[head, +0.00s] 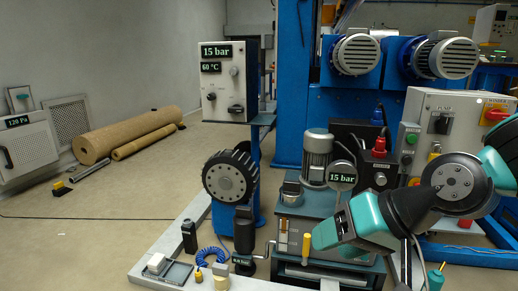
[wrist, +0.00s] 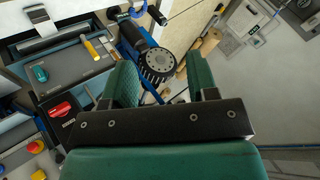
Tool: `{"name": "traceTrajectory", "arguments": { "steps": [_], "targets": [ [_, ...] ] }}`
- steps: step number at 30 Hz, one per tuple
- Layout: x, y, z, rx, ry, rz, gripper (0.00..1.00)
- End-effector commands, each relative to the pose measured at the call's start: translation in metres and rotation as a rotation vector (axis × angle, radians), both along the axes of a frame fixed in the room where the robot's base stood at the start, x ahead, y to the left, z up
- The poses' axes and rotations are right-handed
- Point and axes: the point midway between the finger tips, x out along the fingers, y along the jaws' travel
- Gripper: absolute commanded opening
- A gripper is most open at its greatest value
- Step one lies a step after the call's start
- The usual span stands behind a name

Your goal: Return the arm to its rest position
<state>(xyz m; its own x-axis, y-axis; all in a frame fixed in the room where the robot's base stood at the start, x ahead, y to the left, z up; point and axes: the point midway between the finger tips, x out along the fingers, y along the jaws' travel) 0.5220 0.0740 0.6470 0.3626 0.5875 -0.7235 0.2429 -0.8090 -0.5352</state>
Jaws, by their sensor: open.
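My gripper (head: 328,236) shows in the head view at the right, at the end of my teal and grey arm, in front of the grey pump unit (head: 317,160). In the wrist view my gripper (wrist: 162,82) has its two green fingers apart with nothing between them. The arm is bent, its wrist hanging low to the left over the bench. A black ribbed wheel (wrist: 160,66) appears beyond the fingers, apart from them. Whether the gripper touches the bench equipment below cannot be told in the head view.
A control box (head: 223,80) on a blue post and the black wheel (head: 230,177) stand left of my arm. Blue motors (head: 356,54) and a control panel (head: 455,120) stand behind it. Brown rolls (head: 130,134) lie by the wall. Floor at left is mostly free.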

Motion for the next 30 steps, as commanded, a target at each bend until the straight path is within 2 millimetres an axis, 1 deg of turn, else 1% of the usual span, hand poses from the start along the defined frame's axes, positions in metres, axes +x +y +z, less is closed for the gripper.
{"name": "traceTrajectory", "arguments": {
  "steps": [1,3,5,6,8,9,10,14,17,20,21,23,24,26,27,29,30],
  "targets": [
    [-0.022,0.001,0.027,-0.063,0.013,0.090,0.53],
    [-0.051,-0.003,0.041,-0.154,0.044,0.206,0.53],
    [-0.074,-0.008,0.053,-0.224,0.069,0.296,0.53],
    [-0.088,-0.013,0.062,-0.270,0.087,0.354,0.53],
    [-0.109,-0.021,0.074,-0.333,0.112,0.435,0.53],
    [-0.123,-0.027,0.083,-0.374,0.130,0.489,0.53],
    [-0.126,-0.029,0.091,-0.387,0.139,0.505,0.53],
    [-0.123,-0.029,0.127,-0.380,0.143,0.494,0.53],
    [-0.123,-0.028,0.157,-0.379,0.143,0.492,0.53],
    [-0.123,-0.028,0.193,-0.377,0.144,0.491,0.53],
    [-0.123,-0.028,0.208,-0.377,0.144,0.491,0.53],
    [-0.123,-0.028,0.232,-0.377,0.143,0.490,0.53],
    [-0.123,-0.028,0.248,-0.377,0.143,0.490,0.53],
    [-0.123,-0.028,0.272,-0.377,0.143,0.490,0.53],
    [-0.123,-0.028,0.287,-0.377,0.143,0.490,0.53],
    [-0.123,-0.028,0.311,-0.377,0.143,0.490,0.53],
    [-0.123,-0.028,0.326,-0.377,0.144,0.489,0.53]
  ]
}}
